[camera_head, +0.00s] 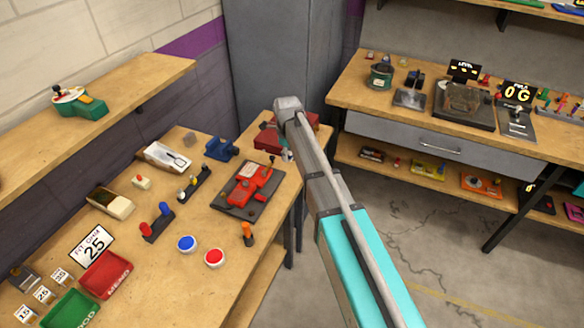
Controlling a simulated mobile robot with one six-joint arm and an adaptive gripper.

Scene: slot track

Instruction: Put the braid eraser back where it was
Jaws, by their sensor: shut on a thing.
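My arm (318,180) reaches up from the lower right, and its visible far end (288,104) is above the right end of the workbench. I cannot make out my gripper's fingers or anything between them; my arm may hide them. I cannot pick out the braid eraser with certainty.
A red vise-like device (248,187) on a dark plate stands left of my arm. Blue (187,243) and red (215,257) buttons, a red bin (106,274) and a green bin (70,309) are nearer. A second bench (400,118) stands right, with floor between.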

